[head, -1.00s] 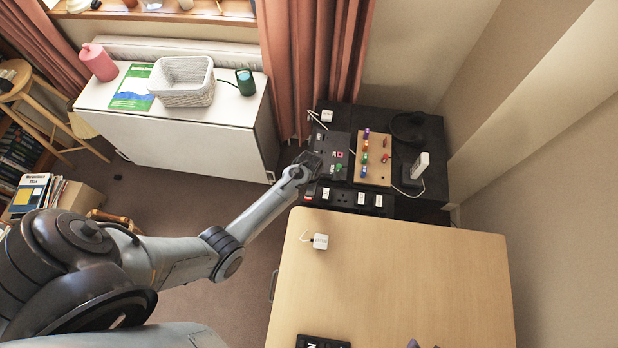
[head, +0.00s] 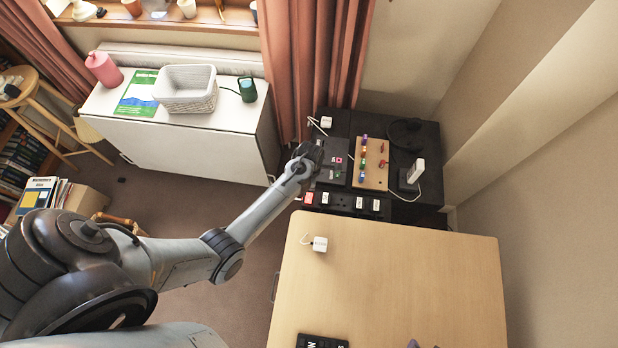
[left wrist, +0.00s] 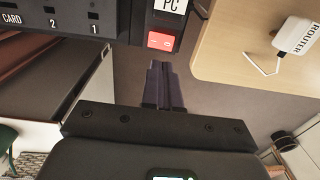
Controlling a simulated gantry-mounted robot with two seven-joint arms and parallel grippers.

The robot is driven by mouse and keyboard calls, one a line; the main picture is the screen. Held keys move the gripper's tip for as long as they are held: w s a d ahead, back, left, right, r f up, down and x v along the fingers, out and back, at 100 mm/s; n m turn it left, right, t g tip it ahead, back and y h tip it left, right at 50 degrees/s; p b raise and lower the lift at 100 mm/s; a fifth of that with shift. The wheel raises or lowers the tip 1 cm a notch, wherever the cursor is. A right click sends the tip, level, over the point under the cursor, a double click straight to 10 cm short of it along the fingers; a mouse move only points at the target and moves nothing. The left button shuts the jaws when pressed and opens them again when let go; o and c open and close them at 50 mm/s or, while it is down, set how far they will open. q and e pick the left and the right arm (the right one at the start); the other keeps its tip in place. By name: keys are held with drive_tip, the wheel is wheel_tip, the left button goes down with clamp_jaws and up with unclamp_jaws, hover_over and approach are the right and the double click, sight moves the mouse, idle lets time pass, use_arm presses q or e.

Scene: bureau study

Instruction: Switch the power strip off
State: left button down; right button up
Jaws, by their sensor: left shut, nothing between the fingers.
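The power strip (head: 345,205) is a long black bar with white-labelled plugs along the front edge of the dark low unit. Its red rocker switch (head: 308,198) is at the left end. In the left wrist view the red switch (left wrist: 160,41) sits beside the plug labelled PC (left wrist: 171,5); I cannot tell which way it is tipped. My left gripper (left wrist: 163,66) is shut and empty, its fingertips apparently just short of the switch in that picture; contact cannot be told. In the head view the left gripper (head: 310,153) is above the unit's left side. My right gripper is out of view.
The dark unit (head: 425,205) also carries a wooden board (head: 371,165) with coloured pieces, a black panel with a pink and a green button, and a white adapter. A wooden desk (head: 400,280) with a white ROUTER plug (head: 320,244) stands in front. A white cabinet (head: 190,135) stands left.

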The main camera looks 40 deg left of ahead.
use_arm(q)
drive_tip(key=shift+w+a+r, duration=0.1)
drive_tip(key=shift+w+r, duration=0.05)
drive_tip(key=shift+r, duration=1.2)
drive_tip(key=shift+w+a+r, duration=0.1)
drive_tip(key=shift+w+r, duration=0.05)
drive_tip(key=shift+r, duration=1.2)
